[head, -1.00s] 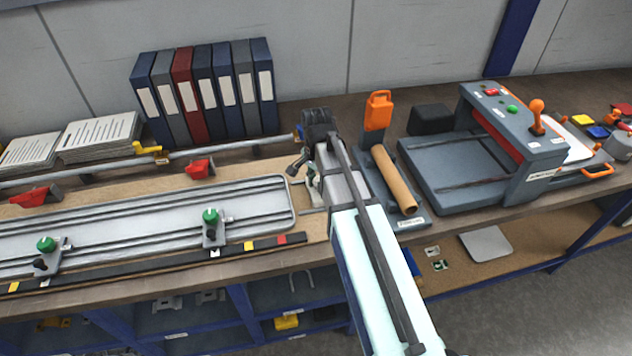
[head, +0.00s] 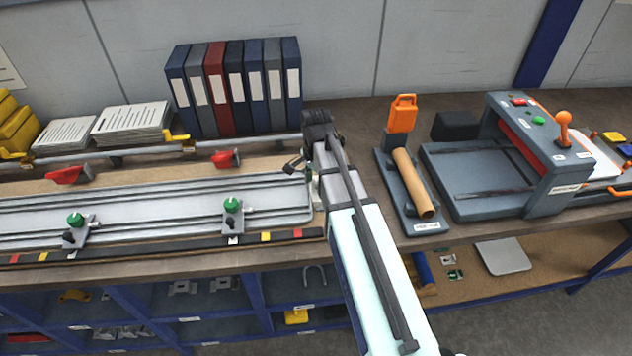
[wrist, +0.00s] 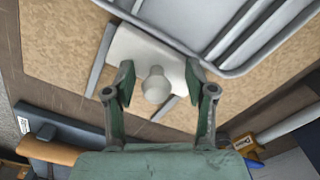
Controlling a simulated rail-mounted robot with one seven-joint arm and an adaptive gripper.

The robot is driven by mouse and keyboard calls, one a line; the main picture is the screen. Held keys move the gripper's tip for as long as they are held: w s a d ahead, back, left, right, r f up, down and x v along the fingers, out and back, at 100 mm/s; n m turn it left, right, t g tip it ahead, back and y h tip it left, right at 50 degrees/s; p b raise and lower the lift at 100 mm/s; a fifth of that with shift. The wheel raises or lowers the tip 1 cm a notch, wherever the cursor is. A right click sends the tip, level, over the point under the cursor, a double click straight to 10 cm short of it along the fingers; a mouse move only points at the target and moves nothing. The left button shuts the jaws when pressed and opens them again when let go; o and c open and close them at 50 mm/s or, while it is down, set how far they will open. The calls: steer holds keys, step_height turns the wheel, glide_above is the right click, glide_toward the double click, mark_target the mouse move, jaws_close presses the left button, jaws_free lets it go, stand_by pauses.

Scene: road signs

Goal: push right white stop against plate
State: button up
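The right white stop (wrist: 146,57) is a pale block with a round knob, seen from above in the wrist view. It lies between two thin grey rails on the tan board. My gripper (wrist: 158,76) has its two green fingers spread on either side of the stop; contact with its sides is unclear. The plate (wrist: 219,70) has a rounded grey rim, close beyond the stop, with a thin tan strip seemingly between them. In the head view the plate (head: 150,210) lies left of my arm, which hides the stop and fingertips.
Two green-knobbed clamps (head: 232,205) (head: 75,221) stand along the plate's front edge. Red stops (head: 226,159) are behind it. To my arm's right are a stand with a cardboard tube (head: 413,184) and a grey machine (head: 545,160). Binders (head: 235,88) stand at the back.

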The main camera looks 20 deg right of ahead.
mark_target(316, 178)
step_height(316, 178, up, 12)
stand_by(0.7)
stand_by(0.4)
